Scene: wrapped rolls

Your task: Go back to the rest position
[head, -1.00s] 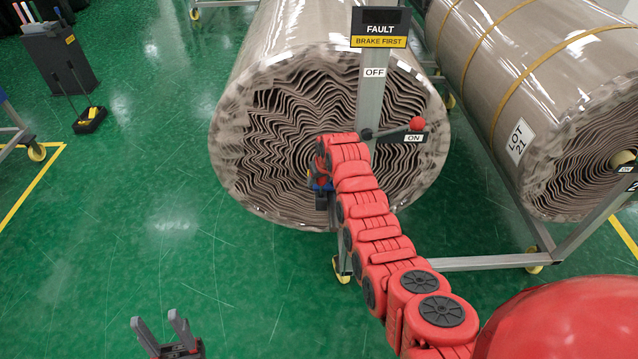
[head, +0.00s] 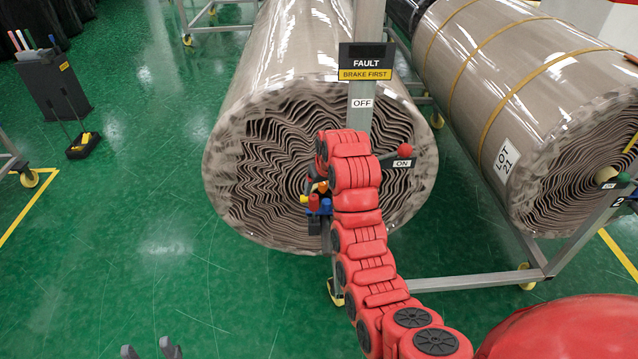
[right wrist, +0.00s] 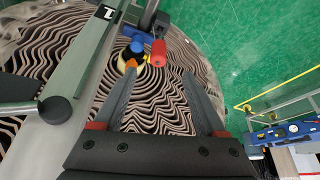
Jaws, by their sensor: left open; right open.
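My left gripper (head: 150,350) shows only as two grey fingertips at the bottom edge of the head view, spread apart and empty over the green floor. My red right arm reaches up in front of the large wrapped roll (head: 285,190); its gripper is hidden behind the arm there. In the right wrist view my right gripper (right wrist: 160,72) is open, with nothing between its fingers. The roll's wavy end face lies beyond them. Red, blue and orange fittings (right wrist: 145,55) on the post lie beyond the fingertips, apparently not gripped.
A grey post carries a FAULT / BRAKE FIRST sign (head: 367,62) and a red-knobbed lever (head: 404,151) by the ON label. A second roll (head: 520,110) labelled LOT 21 is on the right. A dark bin (head: 55,85) stands far left. The floor left of centre is clear.

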